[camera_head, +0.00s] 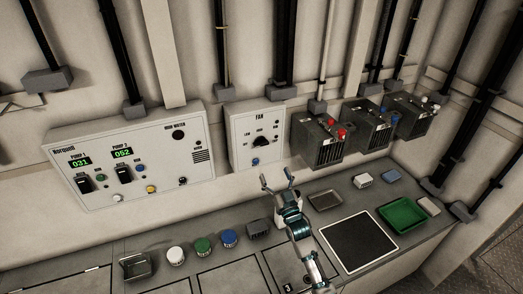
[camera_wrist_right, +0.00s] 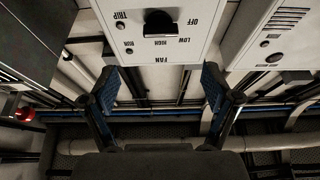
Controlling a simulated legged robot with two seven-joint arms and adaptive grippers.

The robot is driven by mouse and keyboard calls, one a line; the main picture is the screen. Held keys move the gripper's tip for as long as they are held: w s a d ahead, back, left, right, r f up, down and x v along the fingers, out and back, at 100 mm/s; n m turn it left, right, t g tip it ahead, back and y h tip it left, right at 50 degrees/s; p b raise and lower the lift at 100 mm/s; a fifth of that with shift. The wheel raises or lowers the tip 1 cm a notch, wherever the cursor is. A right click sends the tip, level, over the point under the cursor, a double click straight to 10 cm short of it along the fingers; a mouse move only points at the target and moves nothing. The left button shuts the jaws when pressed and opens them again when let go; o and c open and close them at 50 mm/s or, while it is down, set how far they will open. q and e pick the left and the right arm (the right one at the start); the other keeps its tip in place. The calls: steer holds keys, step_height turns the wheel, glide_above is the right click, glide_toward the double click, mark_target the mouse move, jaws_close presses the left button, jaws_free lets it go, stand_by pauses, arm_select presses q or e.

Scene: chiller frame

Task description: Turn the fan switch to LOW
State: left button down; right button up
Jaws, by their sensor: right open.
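The fan box (camera_head: 240,153) is a pale panel on the wall, labelled FAN, with a black rotary switch knob (camera_head: 262,142). In the right wrist view the knob (camera_wrist_right: 160,23) shows upside down near the top, with FAN, LOW, HIGH, OFF and TRIP lettering around it. I cannot tell which label the knob points to. My right gripper (camera_head: 277,178) is open and empty, below and in front of the fan box. Its two fingers (camera_wrist_right: 160,85) are spread wide and apart from the knob. My left gripper is not in view.
A wide control panel (camera_head: 130,185) with pump displays is left of the fan box. Several dark boxes (camera_head: 318,148) hang to its right. The counter below holds coloured caps (camera_head: 203,245), a black mat (camera_head: 357,243) and a green tray (camera_head: 402,232).

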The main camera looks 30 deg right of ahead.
mark_target(263, 149)
steer(key=x, duration=1.1)
steer(key=shift+w+d, duration=0.1)
steer(key=shift+w, duration=0.2)
steer(key=c, duration=1.1)
steer(key=shift+c, duration=0.2)
